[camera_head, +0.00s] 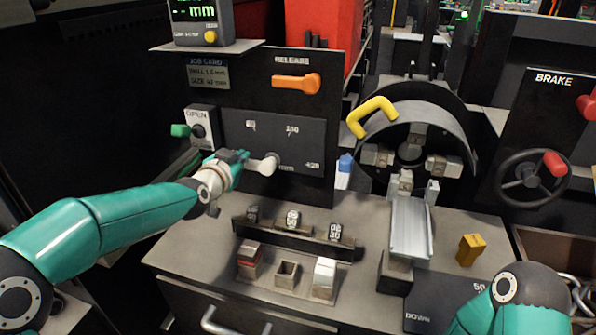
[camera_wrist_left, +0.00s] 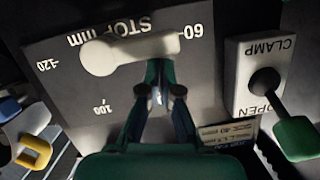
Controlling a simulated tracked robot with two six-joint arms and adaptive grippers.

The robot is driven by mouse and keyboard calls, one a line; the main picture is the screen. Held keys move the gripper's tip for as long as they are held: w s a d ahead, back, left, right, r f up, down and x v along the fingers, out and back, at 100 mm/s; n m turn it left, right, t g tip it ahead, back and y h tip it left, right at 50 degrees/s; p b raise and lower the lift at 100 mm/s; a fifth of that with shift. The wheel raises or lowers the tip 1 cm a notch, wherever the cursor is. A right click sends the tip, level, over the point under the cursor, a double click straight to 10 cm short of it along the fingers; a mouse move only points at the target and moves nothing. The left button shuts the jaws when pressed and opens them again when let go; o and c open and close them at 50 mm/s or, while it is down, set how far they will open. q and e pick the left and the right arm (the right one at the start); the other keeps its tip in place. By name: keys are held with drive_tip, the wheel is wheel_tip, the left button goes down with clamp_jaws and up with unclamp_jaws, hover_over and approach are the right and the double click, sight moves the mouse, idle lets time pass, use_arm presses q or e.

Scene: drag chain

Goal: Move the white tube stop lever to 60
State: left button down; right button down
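The white tube stop lever (camera_head: 266,165) is on a dark panel (camera_head: 295,135) in the head view; my left gripper partly hides its left end. In the left wrist view, the scene is upside down. There the lever (camera_wrist_left: 130,50) lies nearly level, with its broad round end at the left and its other end beside the 60 mark (camera_wrist_left: 191,31). My left gripper (camera_head: 240,158) is at the lever's left part. In the wrist view its fingertips (camera_wrist_left: 162,85) come together at the lever's edge near the 60 end; contact is unclear. My right gripper is out of view.
The clamp lever with a green knob (camera_head: 181,130) is left of the panel, close to my left wrist. An orange lever (camera_head: 297,83) is above. A yellow handle (camera_head: 372,115) and round chuck stand right. Small blocks and a yellow block (camera_head: 470,249) sit on the bench.

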use_arm(q)
drive_tip(key=shift+f, duration=0.3)
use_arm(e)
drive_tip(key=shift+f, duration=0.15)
use_arm(q)
drive_tip(key=shift+s, duration=0.1)
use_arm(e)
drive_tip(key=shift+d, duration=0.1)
